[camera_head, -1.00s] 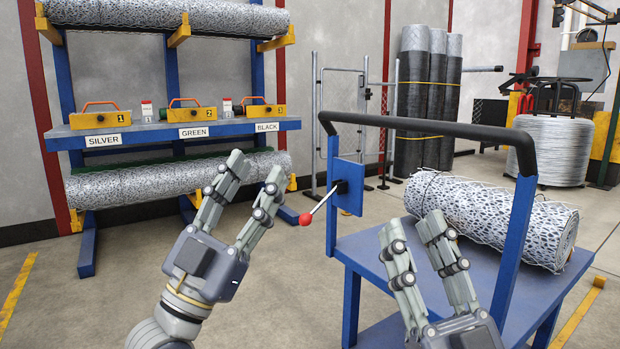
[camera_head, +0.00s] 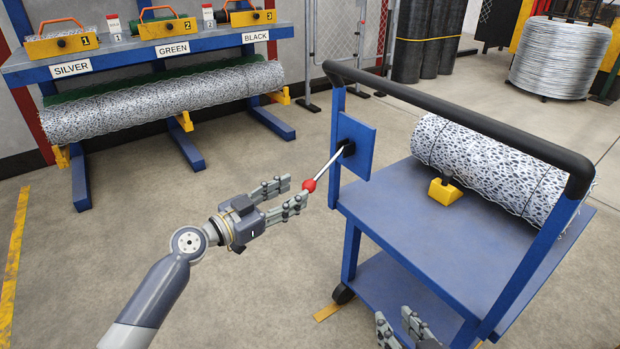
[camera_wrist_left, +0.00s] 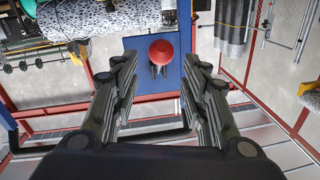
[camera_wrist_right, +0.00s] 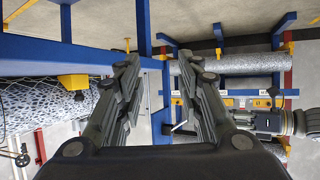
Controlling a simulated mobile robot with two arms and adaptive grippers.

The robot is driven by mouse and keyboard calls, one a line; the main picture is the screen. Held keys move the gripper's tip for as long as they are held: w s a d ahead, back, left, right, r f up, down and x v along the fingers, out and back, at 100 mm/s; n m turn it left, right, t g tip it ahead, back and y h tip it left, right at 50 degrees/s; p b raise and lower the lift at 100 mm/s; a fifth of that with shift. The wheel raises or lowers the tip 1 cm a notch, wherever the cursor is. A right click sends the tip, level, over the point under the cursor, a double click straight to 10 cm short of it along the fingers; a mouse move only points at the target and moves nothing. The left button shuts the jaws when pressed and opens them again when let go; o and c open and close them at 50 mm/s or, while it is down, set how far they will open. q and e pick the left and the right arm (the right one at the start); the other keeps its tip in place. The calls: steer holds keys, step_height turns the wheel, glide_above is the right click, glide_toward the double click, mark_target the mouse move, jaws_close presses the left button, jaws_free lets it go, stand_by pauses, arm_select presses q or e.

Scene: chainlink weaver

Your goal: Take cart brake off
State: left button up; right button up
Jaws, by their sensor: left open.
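The brake lever (camera_head: 328,167) is a thin silver rod with a red ball knob (camera_head: 309,185). It sticks out from a blue plate (camera_head: 357,147) on the cart's upright and slants down to the left. My left gripper (camera_head: 293,193) is open, with its fingertips right at the knob. In the left wrist view the knob (camera_wrist_left: 160,49) sits centred just beyond the two spread fingers (camera_wrist_left: 157,85); I cannot tell whether they touch it. My right gripper (camera_head: 402,328) is low at the bottom edge, in front of the cart, open and empty in the right wrist view (camera_wrist_right: 166,75).
The blue cart (camera_head: 400,215) has a black handlebar (camera_head: 440,110) and carries a speckled mesh roll (camera_head: 500,168) beside a yellow block (camera_head: 445,191). A blue rack (camera_head: 120,58) with labelled yellow boxes stands at the back left. The floor around my left arm is clear.

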mark_target(306, 185)
arm_select(q)
steer(key=x, duration=0.6)
steer(key=shift+w+d, duration=0.15)
steer(key=shift+w, duration=0.15)
jaws_close()
